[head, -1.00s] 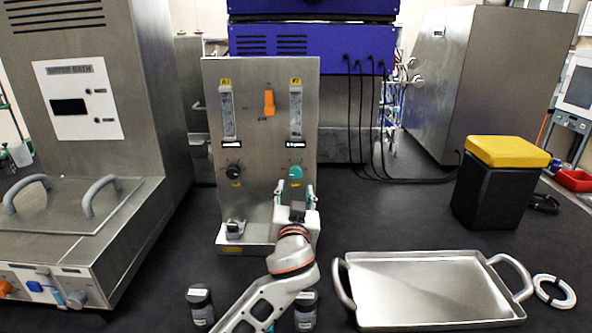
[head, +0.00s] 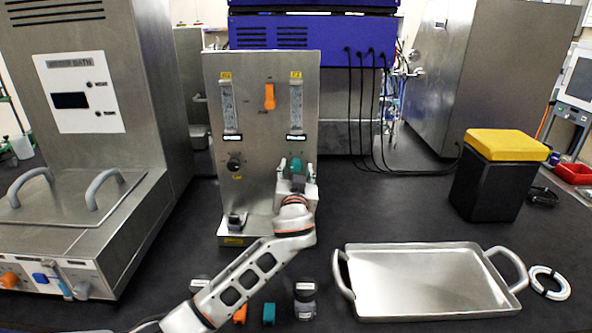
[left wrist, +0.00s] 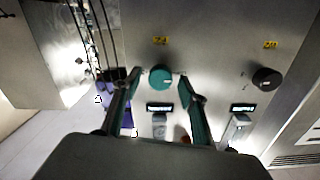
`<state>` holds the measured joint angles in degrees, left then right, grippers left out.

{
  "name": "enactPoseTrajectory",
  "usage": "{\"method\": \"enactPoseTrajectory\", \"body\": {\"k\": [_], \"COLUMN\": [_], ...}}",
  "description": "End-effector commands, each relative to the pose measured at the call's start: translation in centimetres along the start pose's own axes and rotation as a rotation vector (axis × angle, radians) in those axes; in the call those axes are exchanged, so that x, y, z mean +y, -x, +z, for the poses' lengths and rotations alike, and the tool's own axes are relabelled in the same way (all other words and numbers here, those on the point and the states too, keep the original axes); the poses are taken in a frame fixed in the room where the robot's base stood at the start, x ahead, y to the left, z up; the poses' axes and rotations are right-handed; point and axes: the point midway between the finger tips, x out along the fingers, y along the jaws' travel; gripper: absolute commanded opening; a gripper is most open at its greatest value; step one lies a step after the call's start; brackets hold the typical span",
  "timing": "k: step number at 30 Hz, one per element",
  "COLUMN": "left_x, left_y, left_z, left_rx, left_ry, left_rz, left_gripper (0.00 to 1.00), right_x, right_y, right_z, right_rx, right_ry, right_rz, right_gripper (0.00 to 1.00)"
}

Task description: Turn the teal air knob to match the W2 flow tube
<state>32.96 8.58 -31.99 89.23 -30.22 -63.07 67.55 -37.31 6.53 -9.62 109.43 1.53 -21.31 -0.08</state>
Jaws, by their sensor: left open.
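The teal air knob (head: 295,163) is on the right of the upright steel panel (head: 265,185), partly hidden by my left gripper (head: 297,178). In the left wrist view, where the panel appears upside down, the teal knob (left wrist: 160,78) shows between the tips of the open left gripper (left wrist: 158,82). I cannot tell whether the fingers touch it. Two clear flow tubes stand above the knobs, a left one (head: 229,105) and a right one (head: 296,104). Their yellow labels and float levels are too small to read. My right gripper is not in view.
A black knob (head: 235,161) and an orange lever (head: 269,97) are also on the panel. A steel tray (head: 430,308) lies at the right front. A dark jar (head: 305,301) and small orange (head: 240,313) and teal (head: 269,314) pieces are near my left arm.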

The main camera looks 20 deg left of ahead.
Motion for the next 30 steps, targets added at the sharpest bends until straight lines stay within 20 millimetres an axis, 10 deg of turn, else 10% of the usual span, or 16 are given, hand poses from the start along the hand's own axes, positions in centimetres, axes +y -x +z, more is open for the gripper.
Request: {"method": "enactPoseTrajectory", "body": {"k": [5,30], "left_x": [0.01,0.05], "left_y": [0.02,0.03], "left_z": [0.01,0.12], "left_rx": [0.000,-0.004], "left_ry": [0.000,-0.370], "left_rz": [0.000,0.000], "left_gripper": [0.04,0.04], "right_x": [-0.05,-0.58], "right_y": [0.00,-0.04], "right_z": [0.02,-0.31], "right_rx": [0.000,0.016], "right_ry": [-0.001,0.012], "right_rz": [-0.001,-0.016], "right_gripper": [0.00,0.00]}}
